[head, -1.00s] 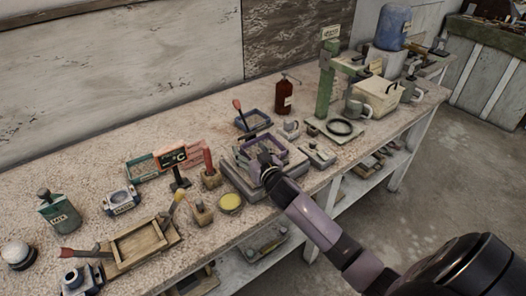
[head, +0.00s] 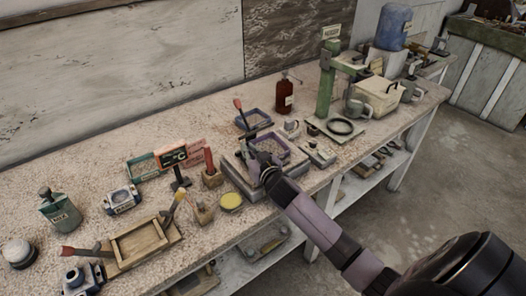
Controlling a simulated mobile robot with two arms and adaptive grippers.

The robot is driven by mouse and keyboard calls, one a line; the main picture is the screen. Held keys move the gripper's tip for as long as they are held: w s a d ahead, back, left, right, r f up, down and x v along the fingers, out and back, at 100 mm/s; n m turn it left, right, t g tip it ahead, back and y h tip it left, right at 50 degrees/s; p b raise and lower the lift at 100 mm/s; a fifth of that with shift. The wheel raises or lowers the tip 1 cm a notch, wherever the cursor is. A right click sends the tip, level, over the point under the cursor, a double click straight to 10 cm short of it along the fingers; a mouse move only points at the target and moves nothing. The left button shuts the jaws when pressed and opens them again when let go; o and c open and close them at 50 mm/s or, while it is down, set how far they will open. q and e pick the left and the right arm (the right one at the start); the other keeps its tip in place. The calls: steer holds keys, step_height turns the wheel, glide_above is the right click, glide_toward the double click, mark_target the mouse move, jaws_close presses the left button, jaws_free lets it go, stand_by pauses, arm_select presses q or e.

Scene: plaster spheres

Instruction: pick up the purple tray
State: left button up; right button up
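The purple tray (head: 283,152) is a shallow rectangular tray near the middle of the workbench. It sits on or just above a pale grey block-like base (head: 232,168); I cannot tell whether it touches. My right gripper (head: 259,156) reaches in from the lower right and is at the tray's near left side, overlapping it in the picture. The fingers are small, dark and partly hidden by the wrist, so I cannot tell whether they are open or shut on the rim. My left gripper is not in view.
A blue-grey tray (head: 262,119) with a red-handled tool stands behind. A yellow round tin (head: 231,201) and a wooden block (head: 205,214) are close on the left. A small scale-like device (head: 319,153) and a green stand (head: 326,90) are on the right. The bench's back left is clear.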

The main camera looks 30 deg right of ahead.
steer(key=shift+d+f, duration=0.1)
steer(key=shift+d, duration=0.25)
jaws_close()
steer(key=shift+s+r, duration=0.3)
steer(key=shift+r, duration=0.1)
steer(key=s+a+r, duration=0.2)
steer(key=s+r, duration=0.5)
steer(key=s, duration=0.6)
steer(key=s+a+n+y, duration=0.15)
steer(key=s+a, duration=0.35)
steer(key=a, duration=0.7)
steer(key=w+d+m+h, duration=0.1)
steer(key=w+d, duration=0.3)
steer(key=d, duration=0.8)
steer(key=shift+w+r+m+h+b, duration=0.2)
steer(key=shift+w+m+h+b, duration=0.15)
steer(key=shift+b, duration=0.1)
steer(key=shift+w+d, duration=0.1)
steer(key=shift+d, duration=0.05)
